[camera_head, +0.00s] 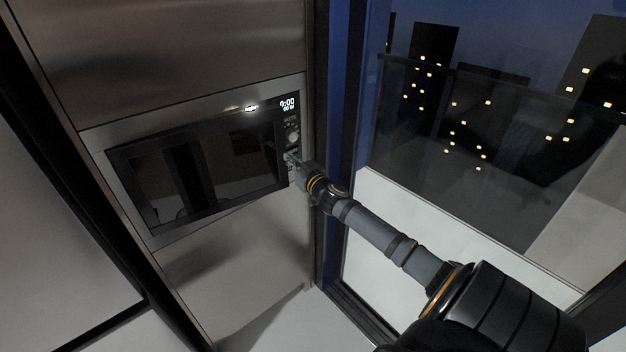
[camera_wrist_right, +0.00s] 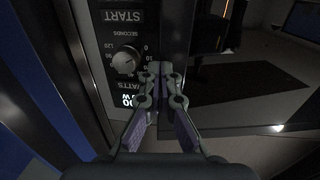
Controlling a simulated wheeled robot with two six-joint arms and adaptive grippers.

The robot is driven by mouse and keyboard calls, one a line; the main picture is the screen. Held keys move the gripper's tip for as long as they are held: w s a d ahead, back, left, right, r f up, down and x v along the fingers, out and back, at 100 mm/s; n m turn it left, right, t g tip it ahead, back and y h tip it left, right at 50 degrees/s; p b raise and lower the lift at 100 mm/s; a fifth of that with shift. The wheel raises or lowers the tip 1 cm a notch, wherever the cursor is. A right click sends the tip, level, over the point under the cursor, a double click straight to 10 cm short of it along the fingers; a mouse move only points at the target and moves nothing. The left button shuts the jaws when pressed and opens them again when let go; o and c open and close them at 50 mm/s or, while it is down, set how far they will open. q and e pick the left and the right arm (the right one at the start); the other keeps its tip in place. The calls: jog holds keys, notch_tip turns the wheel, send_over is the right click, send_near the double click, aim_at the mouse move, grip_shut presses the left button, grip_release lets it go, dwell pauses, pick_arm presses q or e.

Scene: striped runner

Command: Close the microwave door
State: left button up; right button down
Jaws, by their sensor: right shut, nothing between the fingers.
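The microwave (camera_head: 215,218) is built into a steel cabinet. Its dark glass door (camera_head: 200,170) has a black frame and looks about flush with the front; I cannot tell whether a small gap is left. Reflections show in the glass. The door also shows at the right of the right wrist view (camera_wrist_right: 250,85). My right gripper (camera_head: 292,160) is at the door's right edge, beside the control panel. In the right wrist view its fingers (camera_wrist_right: 161,70) are together and empty, over the border between panel and door; contact is unclear. My left gripper is not in view.
The control panel has a knob (camera_wrist_right: 126,60) and a lit display (camera_head: 287,104). Right of the cabinet are a dark blue frame (camera_head: 340,90) and a large window (camera_head: 470,140). A pale panel (camera_head: 60,215) stands at the left. Pale floor shows below.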

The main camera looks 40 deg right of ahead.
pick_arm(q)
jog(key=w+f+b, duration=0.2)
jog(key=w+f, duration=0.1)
pick_arm(e)
jog(key=s+a+f+n+h+p, duration=0.1)
jog(key=s+a+n+h+p, duration=0.1)
jog(key=s+a+n+p, duration=0.45)
jog(key=s+a+f+n+h+p, duration=0.1)
jog(key=s+n+p, duration=0.2)
jog(key=s+n, duration=0.8)
pick_arm(q)
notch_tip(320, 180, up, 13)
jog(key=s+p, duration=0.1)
jog(key=p, duration=0.3)
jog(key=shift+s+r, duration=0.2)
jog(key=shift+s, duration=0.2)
pick_arm(e)
jog(key=w+d+m, duration=0.1)
jog(key=w+d, duration=0.3)
jog(key=w, duration=0.9)
jog(key=shift+d+g, duration=0.15)
jog(key=shift+g, duration=0.25)
